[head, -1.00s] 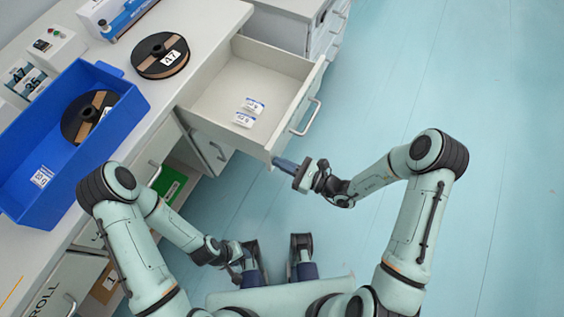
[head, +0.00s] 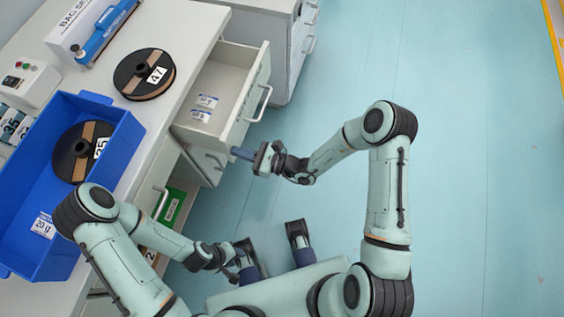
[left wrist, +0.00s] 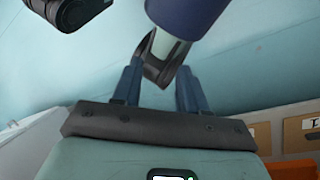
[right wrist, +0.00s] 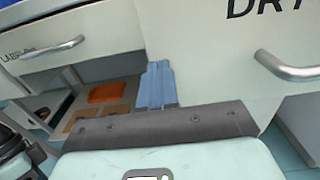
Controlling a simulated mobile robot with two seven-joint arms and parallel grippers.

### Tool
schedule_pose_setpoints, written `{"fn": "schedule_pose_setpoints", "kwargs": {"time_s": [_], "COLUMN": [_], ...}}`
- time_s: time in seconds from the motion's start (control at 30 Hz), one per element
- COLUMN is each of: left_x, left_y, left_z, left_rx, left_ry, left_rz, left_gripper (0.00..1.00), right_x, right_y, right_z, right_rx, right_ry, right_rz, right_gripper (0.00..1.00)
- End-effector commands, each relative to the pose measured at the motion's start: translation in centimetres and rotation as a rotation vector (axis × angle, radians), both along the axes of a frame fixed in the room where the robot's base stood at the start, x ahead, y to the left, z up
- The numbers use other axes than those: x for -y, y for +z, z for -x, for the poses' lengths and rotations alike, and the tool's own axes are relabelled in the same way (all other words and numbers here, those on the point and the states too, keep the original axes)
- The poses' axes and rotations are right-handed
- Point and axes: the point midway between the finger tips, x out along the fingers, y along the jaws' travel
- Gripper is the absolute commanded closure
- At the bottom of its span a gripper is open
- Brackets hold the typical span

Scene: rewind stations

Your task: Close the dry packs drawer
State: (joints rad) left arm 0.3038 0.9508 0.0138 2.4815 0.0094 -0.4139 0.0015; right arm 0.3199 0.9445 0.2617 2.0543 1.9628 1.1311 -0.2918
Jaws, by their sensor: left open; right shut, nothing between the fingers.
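The dry packs drawer (head: 231,62) is partly open under the white counter, with two small white packs (head: 205,101) inside. Its front has a bar handle (head: 262,102); the right wrist view shows the front (right wrist: 205,50) with part of a "DRY" label, and the handle (right wrist: 284,66). My right gripper (head: 240,153) is shut and empty, its tips at the near lower end of the drawer front. Its closed fingers (right wrist: 155,84) overlap the front's edge there; contact is hard to tell. My left gripper (left wrist: 157,82) is open and empty, low beside my base, away from the drawer.
On the counter stand a blue bin (head: 118,137) holding a reel, another reel (head: 145,74) marked 47, and a bag sealer (head: 100,28). Other drawers and shelves sit below, with a green box (head: 171,205). Clear floor (head: 470,150) lies to the right.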

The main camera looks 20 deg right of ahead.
Motion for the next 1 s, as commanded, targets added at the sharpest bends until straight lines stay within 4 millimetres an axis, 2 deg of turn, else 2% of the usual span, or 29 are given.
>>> {"fn": "schedule_pose_setpoints", "kwargs": {"time_s": [0.03,0.2,0.5,0.73,1.0], "left_x": [0.0,0.0,0.0,0.0,0.0], "left_y": [-0.1,-0.5,-1.4,-1.9,-2.0], "left_z": [0.0,-0.2,-0.6,-0.9,-1.0], "left_rx": [0.001,0.006,0.022,0.03,0.033], "left_ry": [0.0,0.001,0.005,0.006,0.007], "left_rz": [0.0,0.0,-0.003,-0.004,-0.004], "left_gripper": [0.57,0.57,0.57,0.57,0.57], "right_x": [-1.3,-5.2,-10.8,-13.2,-14.1], "right_y": [0.0,-0.1,-0.1,-0.1,0.0], "right_z": [-0.7,-3.3,-7.1,-8.8,-9.5], "right_rx": [0.003,0.001,0.0,-0.001,-0.001], "right_ry": [0.005,0.004,0.003,0.001,0.0], "right_rz": [-0.002,-0.003,-0.002,-0.001,-0.001], "right_gripper": [1.0,1.0,1.0,1.0,1.0]}}
